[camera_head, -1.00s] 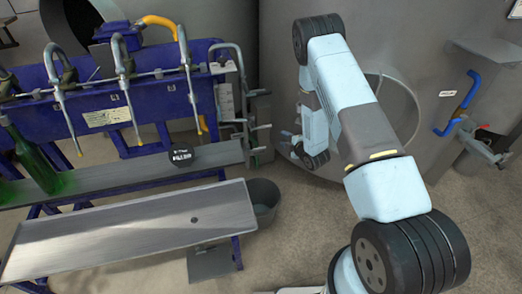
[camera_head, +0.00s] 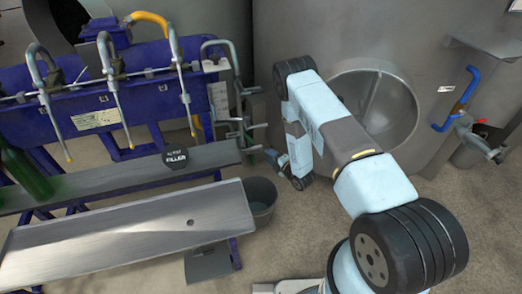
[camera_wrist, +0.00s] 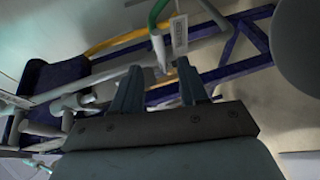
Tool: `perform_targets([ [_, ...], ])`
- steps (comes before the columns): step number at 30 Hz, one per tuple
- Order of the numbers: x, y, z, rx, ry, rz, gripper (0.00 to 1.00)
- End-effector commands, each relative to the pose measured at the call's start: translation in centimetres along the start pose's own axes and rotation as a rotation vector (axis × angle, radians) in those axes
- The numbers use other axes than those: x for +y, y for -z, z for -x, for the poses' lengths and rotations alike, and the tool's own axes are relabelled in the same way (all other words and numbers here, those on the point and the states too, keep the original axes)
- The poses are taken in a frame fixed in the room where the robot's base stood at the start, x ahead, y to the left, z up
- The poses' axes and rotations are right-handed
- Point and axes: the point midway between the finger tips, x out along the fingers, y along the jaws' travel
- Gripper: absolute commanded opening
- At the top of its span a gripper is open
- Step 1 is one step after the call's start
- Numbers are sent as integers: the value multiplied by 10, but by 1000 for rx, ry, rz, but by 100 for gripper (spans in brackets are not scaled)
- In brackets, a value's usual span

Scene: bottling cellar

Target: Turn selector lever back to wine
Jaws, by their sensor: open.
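My gripper (camera_wrist: 160,85) is open in the wrist view, with nothing seen between its two dark fingers. Just beyond the fingertips are a green-handled lever (camera_wrist: 156,14) and a white tag (camera_wrist: 180,32) on grey pipework. I cannot read the tag, nor tell for sure that this is the selector lever or where it points. In the head view my wrist hangs just right of the end of the blue filler (camera_head: 115,88), beside its metal side fittings (camera_head: 245,128); the fingers are too small there to make out clearly.
A steel trough (camera_head: 120,240) and shelf (camera_head: 110,184) run along the filler's front, with a green bottle (camera_head: 28,172) at left. A large steel tank (camera_head: 345,40) is behind my arm; a blue-handled valve (camera_head: 462,97) is at right.

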Motion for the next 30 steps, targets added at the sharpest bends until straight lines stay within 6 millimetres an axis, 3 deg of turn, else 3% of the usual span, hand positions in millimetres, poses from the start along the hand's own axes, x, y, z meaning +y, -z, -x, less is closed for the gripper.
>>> perform_targets([
  [6,0,1,-40,2,-2,-1,43],
  [13,0,1,-70,2,-1,0,43],
  [18,0,1,-80,1,0,-1,43],
  [27,0,0,-82,0,1,-1,43],
  [30,0,0,-82,0,1,-1,36],
])
